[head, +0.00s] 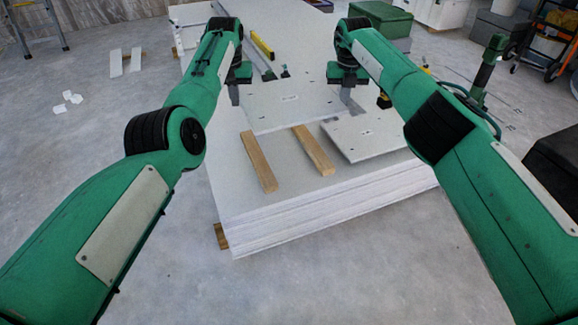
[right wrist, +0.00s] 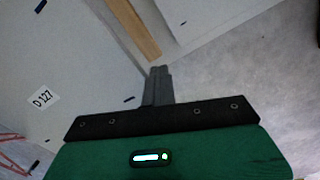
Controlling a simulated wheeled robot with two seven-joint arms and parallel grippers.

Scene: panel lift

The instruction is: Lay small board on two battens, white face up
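A small pale board (head: 285,92) with a label and dark marks lies flat between my two grippers. It covers the far parts of two wooden battens (head: 258,162) (head: 316,152), whose near ends stick out toward me. I cannot tell whether it touches them. My left gripper (head: 234,96) points down at the board's left edge. My right gripper (head: 352,104) points down at its right edge. In the right wrist view, a board labelled D 127 (right wrist: 75,60) is left of the right gripper's finger (right wrist: 158,85), with a batten (right wrist: 137,32) beyond. The finger gaps are hidden.
A second labelled board (head: 372,140) lies right of the battens on the white panel stack (head: 300,205). A yellow level (head: 262,46) and small tools lie farther back. A green box (head: 380,18) stands behind, and a dark case (head: 555,165) at right.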

